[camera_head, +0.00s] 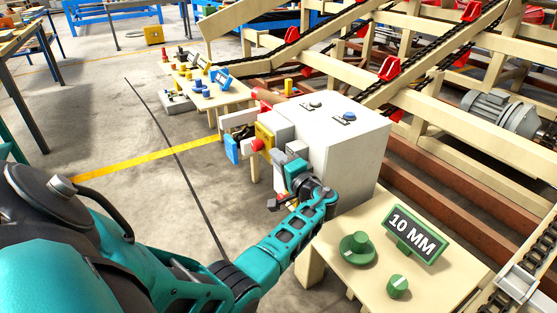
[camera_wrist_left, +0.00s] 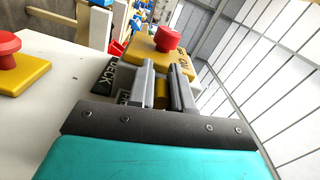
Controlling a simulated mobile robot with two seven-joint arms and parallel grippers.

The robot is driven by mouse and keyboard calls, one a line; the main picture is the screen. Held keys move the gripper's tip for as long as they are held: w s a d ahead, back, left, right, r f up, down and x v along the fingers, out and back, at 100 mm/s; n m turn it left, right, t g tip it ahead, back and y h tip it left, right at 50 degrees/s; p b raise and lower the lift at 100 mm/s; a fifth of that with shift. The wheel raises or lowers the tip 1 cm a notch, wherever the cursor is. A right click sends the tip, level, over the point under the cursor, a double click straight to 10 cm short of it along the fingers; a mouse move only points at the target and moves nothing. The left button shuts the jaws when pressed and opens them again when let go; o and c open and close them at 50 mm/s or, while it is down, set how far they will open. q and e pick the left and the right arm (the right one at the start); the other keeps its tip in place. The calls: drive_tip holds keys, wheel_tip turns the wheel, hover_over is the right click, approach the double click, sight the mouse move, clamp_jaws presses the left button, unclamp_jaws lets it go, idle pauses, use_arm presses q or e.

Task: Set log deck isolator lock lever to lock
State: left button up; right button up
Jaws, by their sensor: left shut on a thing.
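A light grey cabinet (camera_head: 352,150) stands at the centre of the head view. On its left face are a yellow box with a red button (camera_head: 262,138) and small grey fittings. My left gripper (camera_head: 292,166) is at this face, beside the yellow box. In the left wrist view, its two grey fingers (camera_wrist_left: 166,82) are close around a small yellow piece (camera_wrist_left: 161,95), apparently the lock lever. The fingers hide most of it, so its setting cannot be read. A dark plate lettered "DECK" (camera_wrist_left: 113,68) sits just left of the fingers. My right gripper is out of view.
A wooden table with a green "10 MM" sign (camera_head: 414,233) and green knobs stands at the lower right. A small table with blue and yellow parts (camera_head: 232,97) is behind the cabinet. Wooden conveyor frames fill the right. The concrete floor (camera_head: 130,205) at left is open.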

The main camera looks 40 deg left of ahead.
use_arm(q)
clamp_jaws()
drive_tip(key=shift+r+m+p, duration=0.45)
drive_tip(key=shift+m+p, duration=0.15)
drive_tip(key=shift+m, duration=0.5)
drive_tip(key=shift+w+r+m, duration=0.1)
drive_tip(key=shift+r+m, duration=0.05)
drive_tip(key=shift+m, duration=0.75)
drive_tip(key=o, duration=0.6)
unclamp_jaws()
drive_tip(key=shift+o, duration=0.2)
drive_tip(key=p+v, duration=0.1)
drive_tip(key=v, duration=1.2)
